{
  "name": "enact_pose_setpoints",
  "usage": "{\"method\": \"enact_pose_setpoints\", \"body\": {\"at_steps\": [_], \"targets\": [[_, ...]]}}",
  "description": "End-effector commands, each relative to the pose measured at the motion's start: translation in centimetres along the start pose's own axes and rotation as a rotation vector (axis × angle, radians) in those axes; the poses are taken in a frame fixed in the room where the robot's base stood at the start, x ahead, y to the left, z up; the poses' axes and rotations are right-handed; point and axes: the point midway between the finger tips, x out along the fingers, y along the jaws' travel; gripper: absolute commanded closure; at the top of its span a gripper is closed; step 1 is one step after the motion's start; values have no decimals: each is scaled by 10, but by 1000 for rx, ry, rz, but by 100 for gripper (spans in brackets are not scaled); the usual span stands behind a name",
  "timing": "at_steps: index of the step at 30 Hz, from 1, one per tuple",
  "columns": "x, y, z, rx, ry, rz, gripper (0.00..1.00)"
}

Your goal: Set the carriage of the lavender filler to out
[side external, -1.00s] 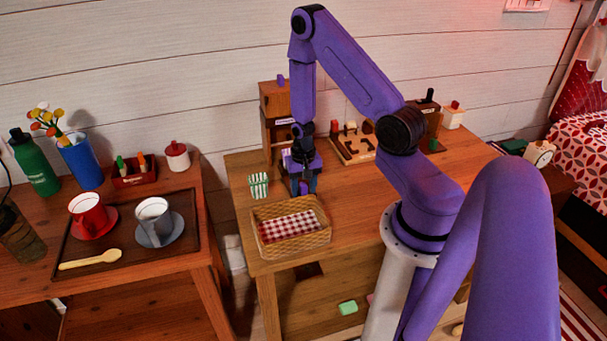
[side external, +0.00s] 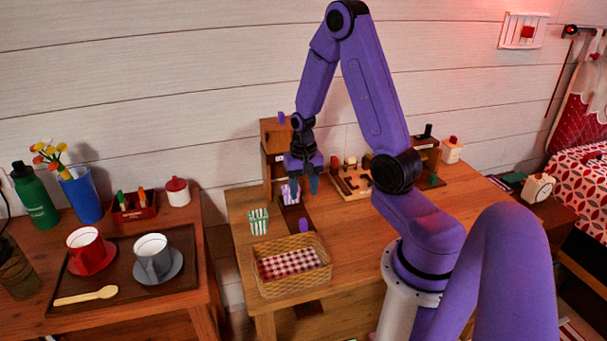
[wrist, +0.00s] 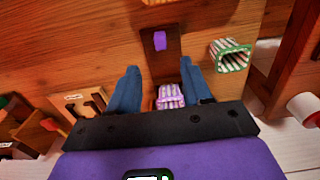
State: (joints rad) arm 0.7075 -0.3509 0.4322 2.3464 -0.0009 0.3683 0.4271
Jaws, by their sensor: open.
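The lavender filler (side external: 275,137) is a wooden tower with a purple piece on top, against the wall. Its dark carriage track (wrist: 160,60) runs from the tower toward the basket. A purple knob (side external: 303,225) stands at the track's near end, also seen in the wrist view (wrist: 159,40). A lavender striped cup (wrist: 171,97) sits farther back on the track, partly hidden by my gripper in the side view. My gripper (side external: 304,189) is open and empty above the track. In the wrist view its fingers (wrist: 162,72) straddle the track, apart from the knob.
A green striped cup (side external: 258,221) stands left of the track. A wicker basket (side external: 265,284) with a checked cloth is close in front of the knob. A wooden tray with pegs (side external: 352,192) lies to the right. A side table (side external: 205,262) holds mugs and bottles.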

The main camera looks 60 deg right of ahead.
Motion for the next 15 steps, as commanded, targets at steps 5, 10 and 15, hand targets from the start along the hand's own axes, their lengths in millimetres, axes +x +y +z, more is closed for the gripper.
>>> {"method": "enact_pose_setpoints", "body": {"at_steps": [5,10,15], "targets": [[-25,0,-1,1,4,-2,51],[-40,0,0,0,2,-1,51],[-45,0,0,0,-1,0,51]]}}
